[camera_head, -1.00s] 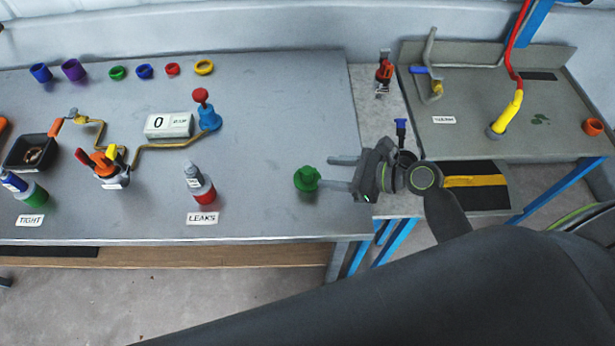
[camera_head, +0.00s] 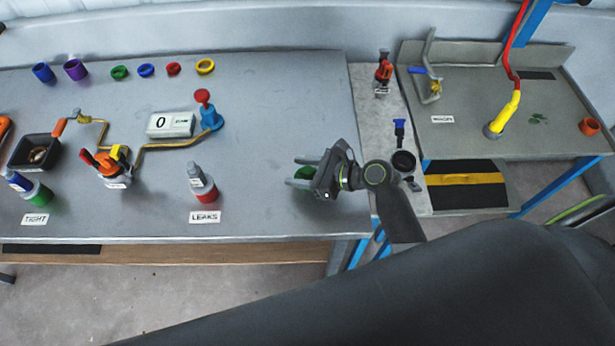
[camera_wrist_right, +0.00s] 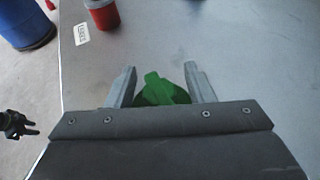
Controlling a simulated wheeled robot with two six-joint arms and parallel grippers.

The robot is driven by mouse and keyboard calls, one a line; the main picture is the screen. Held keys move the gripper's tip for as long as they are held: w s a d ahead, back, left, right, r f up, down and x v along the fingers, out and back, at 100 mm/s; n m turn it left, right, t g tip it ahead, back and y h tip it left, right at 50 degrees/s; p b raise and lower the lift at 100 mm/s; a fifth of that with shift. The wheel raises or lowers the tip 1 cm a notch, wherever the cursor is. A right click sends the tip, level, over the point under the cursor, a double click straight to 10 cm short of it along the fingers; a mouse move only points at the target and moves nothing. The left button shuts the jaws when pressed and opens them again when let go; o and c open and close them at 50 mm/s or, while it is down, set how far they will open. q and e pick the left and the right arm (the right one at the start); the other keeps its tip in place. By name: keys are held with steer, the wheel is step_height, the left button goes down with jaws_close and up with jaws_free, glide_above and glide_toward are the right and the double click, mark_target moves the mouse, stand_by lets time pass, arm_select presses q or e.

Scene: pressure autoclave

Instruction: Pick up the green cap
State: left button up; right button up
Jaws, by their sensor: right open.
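The green cap (camera_head: 303,173) sits on the grey table near its right end, partly hidden by my right gripper in the head view. In the right wrist view the green cap (camera_wrist_right: 158,90) has a raised ridge on top and lies between the two fingers. My right gripper (camera_head: 294,172) is open, with one finger on each side of the cap. The wrist view shows the open right gripper (camera_wrist_right: 160,72) too, with a gap from each fingertip to the ridge. A dark jaw-like shape (camera_wrist_right: 17,125) at the left edge looks like my left gripper; its opening is unclear.
A red-based bottle (camera_head: 203,185) stands left of the cap behind the LEAKS label (camera_head: 205,217). A display box (camera_head: 171,125) and a blue valve with a red knob (camera_head: 210,115) stand farther back. Coloured rings line the back. The table between bottle and cap is clear.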

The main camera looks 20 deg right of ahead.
jaws_close()
